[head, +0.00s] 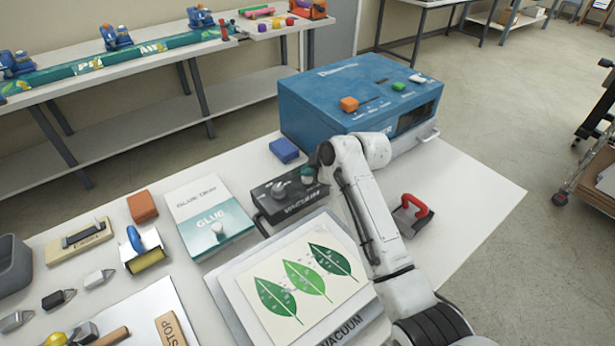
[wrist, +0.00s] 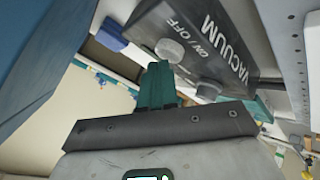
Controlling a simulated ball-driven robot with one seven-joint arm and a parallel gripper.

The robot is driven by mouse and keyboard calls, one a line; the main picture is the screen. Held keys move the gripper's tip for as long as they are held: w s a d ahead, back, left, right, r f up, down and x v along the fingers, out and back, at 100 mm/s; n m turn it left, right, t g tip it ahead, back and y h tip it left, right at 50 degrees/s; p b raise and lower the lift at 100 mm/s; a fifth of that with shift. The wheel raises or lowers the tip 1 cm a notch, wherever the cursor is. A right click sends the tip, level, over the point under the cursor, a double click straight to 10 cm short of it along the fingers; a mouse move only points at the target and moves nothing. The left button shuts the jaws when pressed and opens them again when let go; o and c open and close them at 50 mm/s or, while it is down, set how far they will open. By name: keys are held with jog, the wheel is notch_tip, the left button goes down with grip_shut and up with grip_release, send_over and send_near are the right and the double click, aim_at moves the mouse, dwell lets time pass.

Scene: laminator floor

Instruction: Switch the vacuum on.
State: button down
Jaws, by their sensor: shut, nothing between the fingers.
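The vacuum box (head: 290,205) is a dark box on the white table, behind the vacuum bed (head: 335,326) with its leaf sheet. In the wrist view the box (wrist: 228,38) reads VACUUM and ON/OFF and bears two grey knobs. One knob (wrist: 171,48) is near my fingertips; the other knob (wrist: 208,90) is farther right. My gripper (wrist: 158,68) has teal fingers, shut together and empty, just below the nearer knob in the picture. I cannot tell whether they touch it.
A blue laminator (head: 335,95) stands close behind the box. A blue block (head: 284,150) lies behind it, and a glue box (head: 215,238) stands to its left. A red-handled tool (head: 412,212) lies right of my arm. The table's right end is clear.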

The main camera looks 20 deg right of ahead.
aim_at(310, 179)
dwell(0.4)
jog(key=shift+r+p, duration=0.55)
jog(key=shift+r, duration=0.1)
jog(key=shift+r, duration=0.1)
notch_tip(310, 179, up, 6)
jog(key=p, duration=0.4)
